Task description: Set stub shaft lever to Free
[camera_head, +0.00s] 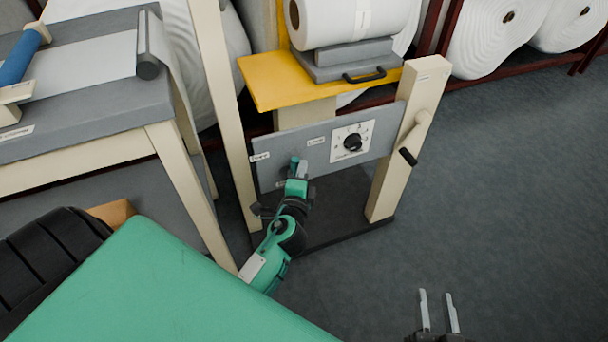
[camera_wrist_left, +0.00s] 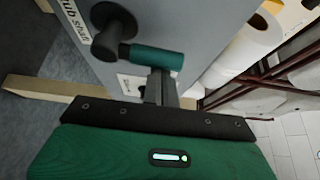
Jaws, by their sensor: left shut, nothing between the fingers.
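The stub shaft lever has a black hub (camera_wrist_left: 115,30) and a teal grip (camera_wrist_left: 155,56), clear in the left wrist view. It sits on the grey panel (camera_head: 280,143); in the head view it is small and mostly hidden by my left gripper (camera_head: 302,170). In the wrist view, the left gripper's fingers (camera_wrist_left: 161,86) are shut, empty, with tips right by the grip's end; contact is unclear. A label ending "tub shaft" (camera_wrist_left: 76,22) is beside the hub. A label like "Lock" (camera_head: 316,141) is on the panel. My right gripper (camera_head: 438,308) is open and empty, low over the floor.
A black knob on a white dial plate (camera_head: 353,143) is right of the lever. A crank with a black handle (camera_head: 408,156) is on the right post. A yellow shelf (camera_head: 270,85) carries grey blocks and a white roll (camera_head: 345,20). A workbench (camera_head: 60,130) stands left. Floor at right is clear.

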